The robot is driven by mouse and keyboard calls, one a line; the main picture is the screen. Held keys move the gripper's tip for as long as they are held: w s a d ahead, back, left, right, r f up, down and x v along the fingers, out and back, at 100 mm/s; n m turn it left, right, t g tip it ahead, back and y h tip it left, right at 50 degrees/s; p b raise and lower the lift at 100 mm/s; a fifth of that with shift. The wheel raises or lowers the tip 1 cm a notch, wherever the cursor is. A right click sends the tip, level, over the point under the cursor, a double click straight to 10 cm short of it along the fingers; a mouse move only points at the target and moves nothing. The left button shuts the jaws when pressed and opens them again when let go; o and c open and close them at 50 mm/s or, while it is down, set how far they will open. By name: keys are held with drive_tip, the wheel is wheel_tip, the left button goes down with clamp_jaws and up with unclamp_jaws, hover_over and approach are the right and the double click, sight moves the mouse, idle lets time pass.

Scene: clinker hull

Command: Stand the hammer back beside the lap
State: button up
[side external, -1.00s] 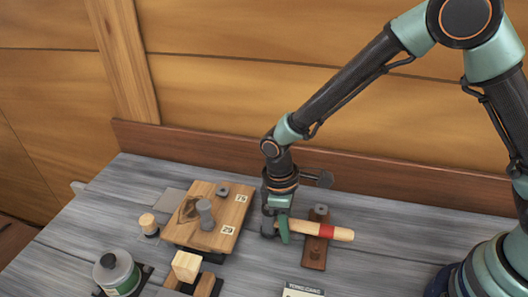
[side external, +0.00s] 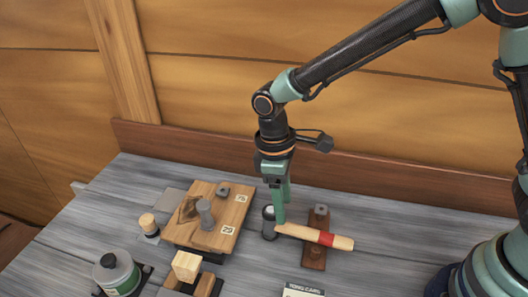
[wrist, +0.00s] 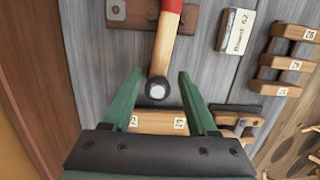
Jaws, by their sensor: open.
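The hammer (side external: 313,235) has a pale wooden handle with a red band and a grey metal head (side external: 269,223). Its head stands upright on the bench and its handle runs right, over a small dark wooden rest. My gripper (side external: 281,217) is pointing down, with its green fingers at the head end of the hammer. In the wrist view, the round face of the hammer head (wrist: 157,88) shows between my spread fingers (wrist: 159,74), with a gap on each side. The lap (side external: 229,206), a wooden plank piece with number tags and a grey post, lies left of the hammer.
The dark rest (side external: 314,256) has metal plates. Left and front stand a small wooden-topped cylinder (side external: 148,224), a pale block (side external: 187,265) and a green-labelled can (side external: 117,272). A card (side external: 303,291) lies at the front edge. Bare bench separates lap and hammer.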

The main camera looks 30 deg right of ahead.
drive_tip(key=d+r+m+t+y, duration=0.1)
drive_tip(key=d+r+m+t, duration=0.2)
drive_tip(key=d+r, duration=0.7)
drive_tip(key=s+d+r+m+t, duration=0.4)
drive_tip(key=s+d+r+m, duration=0.1)
drive_tip(key=d, duration=0.5)
drive_tip(key=shift+s+r+m, duration=0.4)
drive_tip(key=shift+r+m, duration=0.1)
